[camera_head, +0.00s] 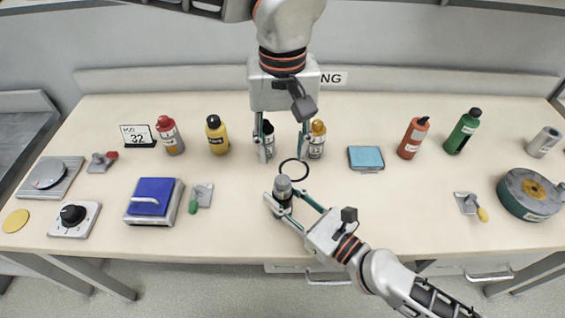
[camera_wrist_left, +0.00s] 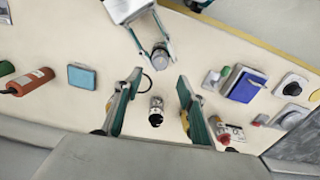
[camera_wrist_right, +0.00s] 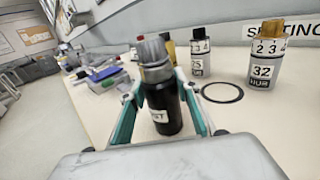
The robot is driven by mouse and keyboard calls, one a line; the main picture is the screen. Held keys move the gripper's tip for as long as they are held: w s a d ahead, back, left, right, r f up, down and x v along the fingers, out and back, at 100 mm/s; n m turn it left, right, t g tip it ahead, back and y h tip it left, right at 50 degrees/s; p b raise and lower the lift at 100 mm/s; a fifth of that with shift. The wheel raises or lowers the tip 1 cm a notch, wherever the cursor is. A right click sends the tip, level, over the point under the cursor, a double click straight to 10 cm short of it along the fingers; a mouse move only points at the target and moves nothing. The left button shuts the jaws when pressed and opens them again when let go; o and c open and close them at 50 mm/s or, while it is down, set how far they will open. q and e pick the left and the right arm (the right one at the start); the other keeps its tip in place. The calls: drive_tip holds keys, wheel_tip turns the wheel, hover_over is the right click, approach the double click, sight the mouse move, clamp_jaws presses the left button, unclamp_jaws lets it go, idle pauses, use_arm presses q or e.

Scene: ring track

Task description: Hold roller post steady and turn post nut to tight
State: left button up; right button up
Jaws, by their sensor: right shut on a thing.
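The roller post, a black cylinder lettered "ST" (camera_wrist_right: 163,110), stands between the fingers of my right gripper (camera_head: 283,202), which is shut on it. A grey piece that looks like the post nut (camera_wrist_right: 153,55) sits on its top; the grey top also shows in the head view (camera_head: 282,183). My left gripper (camera_head: 281,155) is open and empty, pointing down behind the post, apart from it. In the left wrist view its fingers (camera_wrist_left: 160,80) are spread wide, with the post and right gripper beyond them. Whether the nut is tight cannot be seen.
A small black bottle (camera_head: 268,139) and an orange-topped bottle (camera_head: 317,139) stand near my left fingers. A black ring (camera_head: 294,169) lies behind the post. A blue pad (camera_head: 366,158) lies to the right. A blue-lidded box (camera_head: 152,198) stands left. The front table right of centre is partly clear.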

use_arm(q)
drive_tip(key=shift+r, duration=1.6)
use_arm(e)
drive_tip(key=o, duration=1.4)
drive_tip(key=shift+s, duration=0.1)
